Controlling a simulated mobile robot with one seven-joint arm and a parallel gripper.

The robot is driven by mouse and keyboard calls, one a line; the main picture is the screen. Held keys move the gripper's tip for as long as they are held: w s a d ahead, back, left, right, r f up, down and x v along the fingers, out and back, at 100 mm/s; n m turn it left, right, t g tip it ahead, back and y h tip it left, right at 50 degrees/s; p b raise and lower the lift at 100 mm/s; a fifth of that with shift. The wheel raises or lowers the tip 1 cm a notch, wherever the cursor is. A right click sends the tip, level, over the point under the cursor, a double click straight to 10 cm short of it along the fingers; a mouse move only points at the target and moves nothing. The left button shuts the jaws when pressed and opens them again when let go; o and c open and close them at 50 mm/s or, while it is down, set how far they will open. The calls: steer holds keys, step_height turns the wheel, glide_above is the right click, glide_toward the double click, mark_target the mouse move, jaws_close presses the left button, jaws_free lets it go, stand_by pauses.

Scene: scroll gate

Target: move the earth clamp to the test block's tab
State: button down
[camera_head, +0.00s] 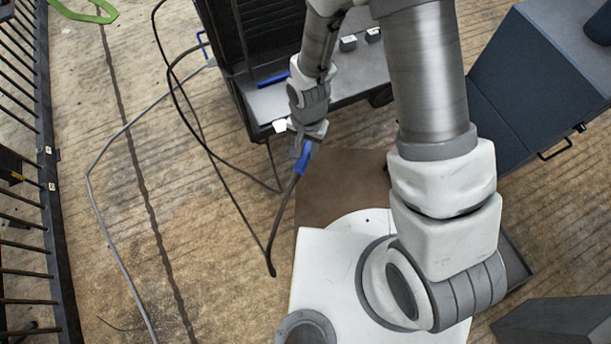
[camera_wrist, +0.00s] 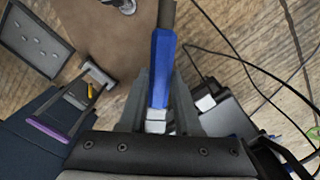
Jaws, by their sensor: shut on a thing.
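My gripper (camera_head: 303,138) is shut on a blue-handled piece (camera_head: 303,158), which I take to be the earth clamp. In the wrist view the blue handle (camera_wrist: 160,65) stands between the two fingers of my gripper (camera_wrist: 158,90), with a pale metal part at its near end. A dark cable runs from its far end and hangs down toward the floor in the head view. The clamp's jaw is hard to make out. I cannot pick out the test block or its tab with certainty.
A black cart (camera_head: 262,103) with a grey shelf and small dark blocks (camera_head: 348,43) stands behind my gripper. Loose cables (camera_head: 105,230) lie on the wooden floor. A barred fence (camera_head: 48,190) lines the left. A dark blue cabinet (camera_head: 535,90) stands right.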

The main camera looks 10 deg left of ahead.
step_height(320, 180, down, 10)
steer(key=w+a+n+b, duration=0.1)
steer(key=a+n+b, duration=0.1)
steer(key=n+b, duration=0.7)
steer(key=shift+w+b, duration=0.35)
steer(key=shift+w, duration=0.05)
steer(key=shift+w+a+r, duration=0.1)
steer(key=shift+w, duration=0.05)
stand_by(0.7)
steer(key=shift+w+a, duration=0.4)
steer(key=shift+w, duration=0.3)
steer(key=shift+w, duration=0.1)
stand_by(0.6)
steer(key=shift+w+a, duration=0.25)
steer(key=shift+w, duration=0.05)
steer(key=shift+w+a, duration=0.45)
steer(key=shift+w, duration=0.3)
stand_by(1.7)
